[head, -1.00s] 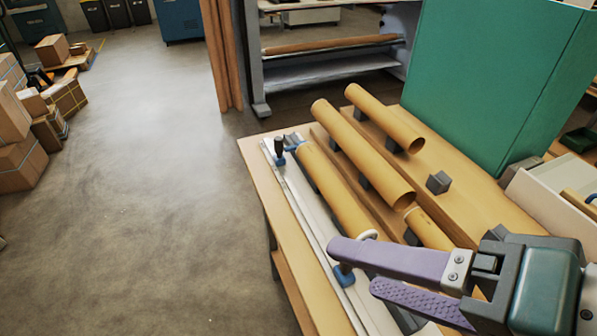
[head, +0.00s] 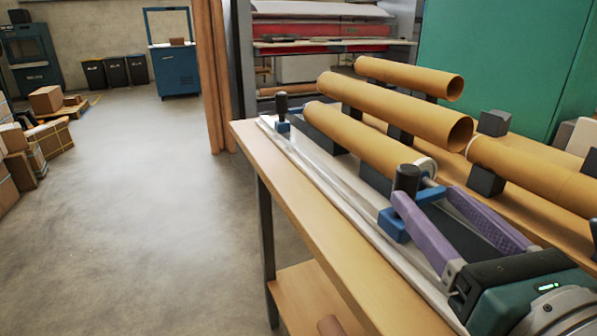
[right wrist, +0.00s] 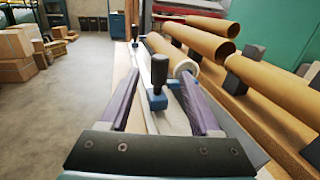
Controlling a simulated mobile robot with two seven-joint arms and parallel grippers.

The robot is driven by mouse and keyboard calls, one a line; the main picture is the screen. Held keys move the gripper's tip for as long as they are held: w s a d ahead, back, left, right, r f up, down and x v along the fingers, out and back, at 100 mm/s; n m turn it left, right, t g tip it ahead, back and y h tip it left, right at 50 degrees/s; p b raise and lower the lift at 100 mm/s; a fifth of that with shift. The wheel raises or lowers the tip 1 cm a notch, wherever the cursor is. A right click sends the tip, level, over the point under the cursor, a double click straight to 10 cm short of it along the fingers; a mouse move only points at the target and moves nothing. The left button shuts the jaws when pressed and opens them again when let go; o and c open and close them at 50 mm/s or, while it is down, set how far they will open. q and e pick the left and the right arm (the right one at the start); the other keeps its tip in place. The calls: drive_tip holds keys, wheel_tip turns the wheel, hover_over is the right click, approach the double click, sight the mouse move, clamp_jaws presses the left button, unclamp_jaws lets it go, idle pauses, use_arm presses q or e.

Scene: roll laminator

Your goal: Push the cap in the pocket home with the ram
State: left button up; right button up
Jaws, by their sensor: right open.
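A blue ram block with a black upright handle (head: 407,178) stands on a pale rail near the front of the bench. A short metal rod from it points at a white round cap (head: 428,166) at the near end of a cardboard tube (head: 365,138). I cannot tell how deep the cap sits; the handle and rod partly hide the pocket. My right gripper (head: 425,193) is open, its purple fingers pointing at the ram from the near side. In the right wrist view the handle (right wrist: 159,72) stands between the fingertips, with no clear contact. My left gripper is not in view.
A second blue block with a black handle (head: 282,108) stands at the rail's far end. More tubes (head: 395,105) lie on dark supports to the right. A green panel (head: 490,60) rises behind. The floor (head: 170,200) left of the bench is open.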

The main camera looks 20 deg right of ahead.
sight(401, 166)
drive_tip(key=w, duration=0.2)
drive_tip(key=w+d+p, duration=0.1)
drive_tip(key=w, duration=0.5)
drive_tip(key=shift+d+r+p, duration=0.2)
drive_tip(key=shift+d+p, duration=0.1)
drive_tip(key=shift+p, duration=0.1)
drive_tip(key=shift+w+d+f, duration=0.1)
drive_tip(key=shift+w, duration=0.6)
drive_tip(key=shift+c, duration=0.4)
clamp_jaws()
